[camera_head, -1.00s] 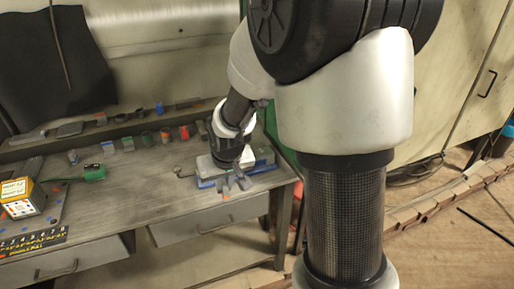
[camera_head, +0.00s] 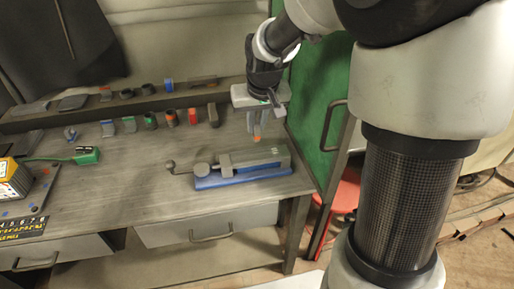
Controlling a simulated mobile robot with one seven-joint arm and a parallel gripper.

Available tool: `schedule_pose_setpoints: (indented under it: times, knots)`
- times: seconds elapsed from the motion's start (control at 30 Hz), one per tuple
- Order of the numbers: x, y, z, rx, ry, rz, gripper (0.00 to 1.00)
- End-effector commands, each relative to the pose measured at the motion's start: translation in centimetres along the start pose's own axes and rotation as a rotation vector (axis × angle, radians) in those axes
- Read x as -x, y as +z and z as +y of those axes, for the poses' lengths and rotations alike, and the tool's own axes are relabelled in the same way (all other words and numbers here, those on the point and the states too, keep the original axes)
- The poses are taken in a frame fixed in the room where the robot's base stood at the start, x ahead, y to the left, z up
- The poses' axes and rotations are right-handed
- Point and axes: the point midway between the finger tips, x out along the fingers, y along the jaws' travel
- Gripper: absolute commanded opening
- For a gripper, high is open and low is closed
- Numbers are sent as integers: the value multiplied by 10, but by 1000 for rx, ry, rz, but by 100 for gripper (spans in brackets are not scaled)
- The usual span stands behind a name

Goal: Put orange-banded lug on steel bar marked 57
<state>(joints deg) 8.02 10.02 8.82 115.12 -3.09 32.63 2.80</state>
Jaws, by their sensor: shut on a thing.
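My gripper (camera_head: 256,134) hangs above the back right of the bench, pointing down, with its fingers shut on a small piece. Only an orange part of that piece, the orange-banded lug (camera_head: 256,139), shows between the fingertips. It appears to be above the bench top, behind the vise. The vise (camera_head: 245,166) has a grey steel body on a blue base, with a round knob at its left end. I cannot make out a number 57 on any steel part, so I cannot tell which is the marked bar.
Several banded collars and clips, including a red one (camera_head: 192,116), stand along the back of the bench (camera_head: 120,190). A ledge (camera_head: 60,118) behind them carries more parts. A green-ended cable tool (camera_head: 86,156) and a yellow box (camera_head: 14,186) are at the left. Mid-bench is clear.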

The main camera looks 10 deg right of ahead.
Motion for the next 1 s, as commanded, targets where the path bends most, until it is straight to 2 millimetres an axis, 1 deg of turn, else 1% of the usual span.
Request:
schedule_pose_setpoints:
  times: [0.03,0.1,0.27,0.5,0.77,0.9,0.93,1.0]
  knots:
    - [-10,4,0,1,0,-1,0]
    - [-18,7,0,1,0,1,0]
    - [-29,11,0,-1,0,3,0]
    - [-58,24,0,1,0,1,0]
    - [-60,23,0,-1,0,5,0]
    - [-64,25,0,0,0,5,0]
    - [-64,26,0,0,0,3,16]
    - [-63,25,0,0,0,3,27]
